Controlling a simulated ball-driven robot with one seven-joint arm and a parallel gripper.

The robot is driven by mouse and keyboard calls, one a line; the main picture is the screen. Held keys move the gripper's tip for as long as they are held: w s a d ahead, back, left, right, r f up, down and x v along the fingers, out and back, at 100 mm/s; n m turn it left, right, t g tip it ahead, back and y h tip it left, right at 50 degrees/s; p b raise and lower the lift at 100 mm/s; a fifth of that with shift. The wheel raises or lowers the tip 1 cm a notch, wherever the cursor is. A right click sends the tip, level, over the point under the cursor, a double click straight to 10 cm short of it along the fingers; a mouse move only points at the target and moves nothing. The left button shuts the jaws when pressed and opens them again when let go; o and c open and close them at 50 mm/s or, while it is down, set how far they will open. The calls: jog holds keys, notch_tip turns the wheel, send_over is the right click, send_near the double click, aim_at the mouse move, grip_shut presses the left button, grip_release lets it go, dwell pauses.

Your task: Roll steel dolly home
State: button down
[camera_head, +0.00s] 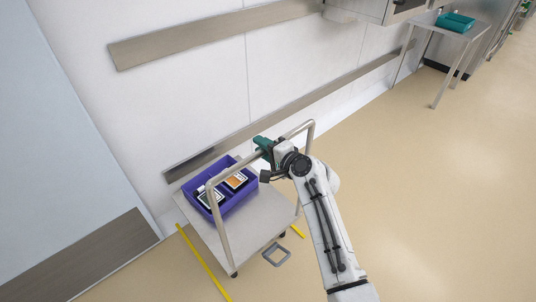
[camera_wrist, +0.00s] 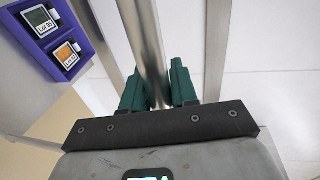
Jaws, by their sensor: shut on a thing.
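The steel dolly (camera_head: 240,232) stands close to the wall in the head view, with a flat deck and an upright tubular handle (camera_head: 221,232). My gripper (camera_head: 264,150) is shut on the handle's top bar, and its green fingers close on both sides of the bar in the wrist view (camera_wrist: 158,92). A purple crate (camera_head: 242,201) with labelled items sits on the deck and also shows at upper left in the wrist view (camera_wrist: 84,67). Yellow floor tape (camera_head: 204,264) runs beside and partly under the dolly; part of it is hidden.
A white wall with wooden rails (camera_head: 215,37) runs behind the dolly. A grey panel (camera_head: 60,120) stands at left. A small grey frame (camera_head: 276,255) lies on the floor. Open floor spreads at right.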

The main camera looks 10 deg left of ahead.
jog(key=c, duration=1)
grip_release()
jog(key=shift+o, duration=0.2)
jog(key=p+v, duration=0.1)
jog(key=v, duration=0.9)
jog(key=shift+s+d, duration=0.25)
jog(key=s+d+f+n+g+h+p, duration=0.1)
jog(key=s+d+f+n+g+h, duration=0.15)
jog(key=s+d+f, duration=0.45)
jog(key=s+d+f+n+g+h, duration=0.1)
jog(key=s+d+f+n+h, duration=0.2)
jog(key=s+d, duration=0.7)
jog(key=s+d+f+n+g+h+p, duration=0.1)
jog(key=s+d+f+g+h, duration=0.1)
jog(key=s+d+f+h, duration=0.45)
jog(key=s+d+r+g, duration=0.1)
jog(key=s+d, duration=0.3)
jog(key=s, duration=0.5)
jog(key=s+d+r+g+h, duration=0.1)
jog(key=s+d+r, duration=0.2)
jog(key=s, duration=0.6)
jog(key=d, duration=0.2)
jog(key=shift+d+g, duration=0.25)
jog(key=shift+g, duration=0.1)
